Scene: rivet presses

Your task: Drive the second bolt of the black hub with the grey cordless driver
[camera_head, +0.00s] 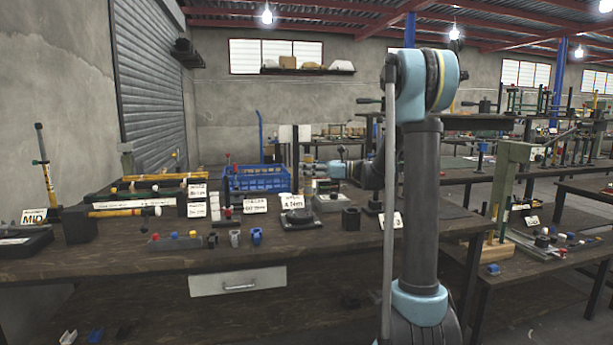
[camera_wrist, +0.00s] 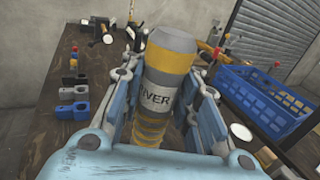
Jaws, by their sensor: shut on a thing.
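My gripper (camera_wrist: 168,82) is shut on the grey cordless driver (camera_wrist: 170,55). The driver has a grey head, yellow bands and a pale label reading "IVER", its start hidden. Its tip is not visible in the wrist view. In the head view my gripper (camera_head: 340,169) is above the back right part of the bench, partly hidden by my arm. A dark round part on a dark base (camera_head: 297,216), beside a "4 Nm" label, may be the black hub. Its bolts are too small to make out.
A blue crate (camera_head: 250,181) stands at the back of the bench (camera_head: 130,262); it also shows in the wrist view (camera_wrist: 250,100). Blue and grey clips (camera_head: 256,236) and a strip with coloured knobs (camera_head: 175,243) lie near the front edge. A dark block (camera_head: 351,218) stands right of the label.

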